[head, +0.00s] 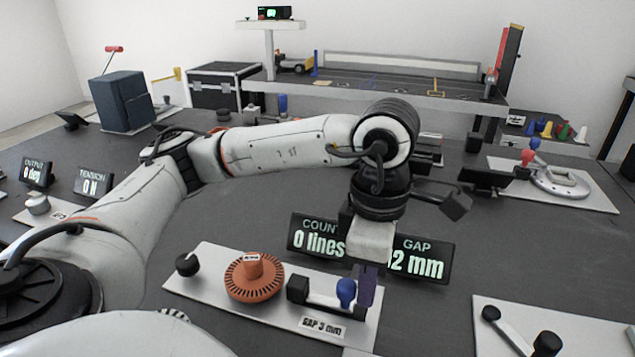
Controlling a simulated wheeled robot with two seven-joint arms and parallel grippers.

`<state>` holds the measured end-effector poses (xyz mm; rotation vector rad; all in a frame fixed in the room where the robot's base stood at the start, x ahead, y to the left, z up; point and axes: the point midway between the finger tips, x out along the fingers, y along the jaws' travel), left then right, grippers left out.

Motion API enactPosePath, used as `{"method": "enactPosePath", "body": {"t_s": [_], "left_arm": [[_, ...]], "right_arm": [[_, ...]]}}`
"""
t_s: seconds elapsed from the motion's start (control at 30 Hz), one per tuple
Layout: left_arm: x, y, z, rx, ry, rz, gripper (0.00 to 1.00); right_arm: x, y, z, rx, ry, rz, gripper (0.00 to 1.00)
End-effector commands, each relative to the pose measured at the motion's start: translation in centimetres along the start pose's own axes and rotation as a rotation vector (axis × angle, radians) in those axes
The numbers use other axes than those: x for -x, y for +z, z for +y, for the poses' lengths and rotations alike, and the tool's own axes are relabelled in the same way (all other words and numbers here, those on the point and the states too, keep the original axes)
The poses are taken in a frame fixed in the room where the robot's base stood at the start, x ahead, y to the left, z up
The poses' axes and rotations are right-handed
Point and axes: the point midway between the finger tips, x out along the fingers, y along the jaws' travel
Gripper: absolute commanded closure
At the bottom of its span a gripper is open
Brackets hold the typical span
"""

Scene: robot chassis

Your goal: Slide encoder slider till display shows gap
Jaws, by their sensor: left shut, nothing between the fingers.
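The encoder board (225,310) is a pale plate with an orange slotted disc (253,278) and a slider on a short rail (322,299). The slider has a blue knob (346,291) near the rail's right end. A label reading "GAP 3 mm" (323,327) is on the plate's front. Behind, the count display (317,237) reads "0 lines". The gap display (420,262) ends in "2 mm"; its left part is hidden by my gripper. My left gripper (366,298) points down, shut and empty, just right of the blue knob; contact is unclear. My right gripper is out of view.
A black knob (187,264) stands at the board's left end. Another plate (585,328) with a black lever is at the lower right. Output (36,172) and tension (93,183) displays stand at the left. Bare dark tabletop lies right of the gap display.

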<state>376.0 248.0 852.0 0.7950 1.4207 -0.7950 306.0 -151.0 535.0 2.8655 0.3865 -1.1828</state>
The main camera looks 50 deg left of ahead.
Motion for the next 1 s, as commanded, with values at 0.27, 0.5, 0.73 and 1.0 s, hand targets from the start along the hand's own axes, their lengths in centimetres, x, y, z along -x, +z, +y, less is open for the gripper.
{"method": "enactPosePath", "body": {"t_s": [0.27, 0.5, 0.73, 1.0], "left_arm": [[-0.02, -0.18, 0.0, 0.0, 0.0, 0.0, 1.0], [-0.02, -0.32, -0.01, 0.0, 0.0, 0.0, 1.0], [-0.02, -0.46, -0.02, -0.001, 0.0, 0.0, 1.0], [0.0, -0.6, -0.02, -0.001, 0.0, 0.0, 1.0]], "right_arm": [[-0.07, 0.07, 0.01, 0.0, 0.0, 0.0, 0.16], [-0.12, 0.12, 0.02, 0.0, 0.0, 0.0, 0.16], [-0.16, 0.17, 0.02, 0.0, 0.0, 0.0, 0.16], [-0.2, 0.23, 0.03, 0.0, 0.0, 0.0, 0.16]]}}
